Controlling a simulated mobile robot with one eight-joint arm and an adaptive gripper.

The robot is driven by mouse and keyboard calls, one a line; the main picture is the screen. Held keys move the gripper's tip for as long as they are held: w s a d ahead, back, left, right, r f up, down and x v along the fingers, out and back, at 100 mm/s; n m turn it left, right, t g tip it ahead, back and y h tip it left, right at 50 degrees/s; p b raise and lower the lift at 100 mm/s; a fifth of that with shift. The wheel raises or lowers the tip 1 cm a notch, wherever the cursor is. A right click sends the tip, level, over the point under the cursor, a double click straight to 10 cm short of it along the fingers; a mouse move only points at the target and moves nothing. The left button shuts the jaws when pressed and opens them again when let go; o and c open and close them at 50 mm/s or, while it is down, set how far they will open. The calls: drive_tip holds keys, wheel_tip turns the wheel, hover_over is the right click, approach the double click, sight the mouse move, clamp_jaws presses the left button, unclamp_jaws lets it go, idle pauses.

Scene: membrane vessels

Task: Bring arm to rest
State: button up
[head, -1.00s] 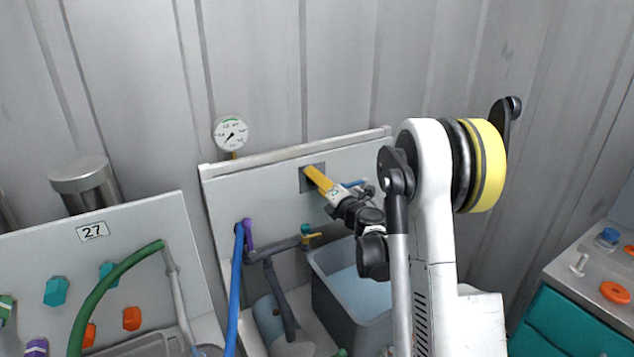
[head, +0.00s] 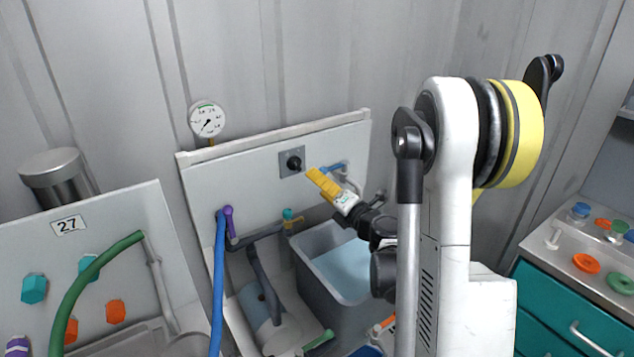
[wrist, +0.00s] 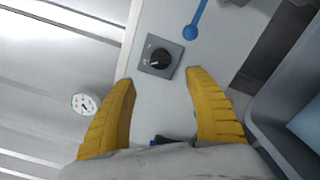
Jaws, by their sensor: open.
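My gripper (head: 316,178) is in front of the white panel in the head view, with yellow fingers on a dark wrist. In the wrist view its two yellow fingers (wrist: 160,82) are spread apart with nothing between them. A black rotary knob on a grey square plate (wrist: 160,57) sits beyond the fingertips. The knob (head: 293,162) shows in the head view just left of the fingertips, and the fingers are apart from it. My arm is raised and bent at the right of the head view.
A pressure gauge (head: 207,119) stands above the panel (head: 240,180). Blue hose (head: 219,290) and grey pipes run at its left. A grey tank (head: 335,285) with pale blue liquid lies below my gripper. A teal drawer cabinet (head: 555,310) stands at the right.

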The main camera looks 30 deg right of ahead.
idle(0.3)
drive_tip(key=s+a+r+m+g+h, duration=0.1)
drive_tip(key=s+r+m+h, duration=0.1)
drive_tip(key=r+m+h, duration=0.35)
drive_tip(key=s+a+r+m+h, duration=0.1)
drive_tip(key=s+r+m+h, duration=0.1)
drive_tip(key=r+m, duration=0.6)
drive_tip(key=s+a+f+m+g+y, duration=0.3)
drive_tip(key=s+a+f+m+g, duration=0.2)
drive_tip(key=s+a+f, duration=0.2)
drive_tip(key=s+a+f+m+g+y, duration=0.4)
drive_tip(key=s+a+f+m, duration=0.2)
drive_tip(key=s+a, duration=0.6)
drive_tip(key=s+f, duration=0.1)
drive_tip(key=s, duration=0.2)
drive_tip(key=shift+s+a+g, duration=0.3)
drive_tip(key=shift+g, duration=0.1)
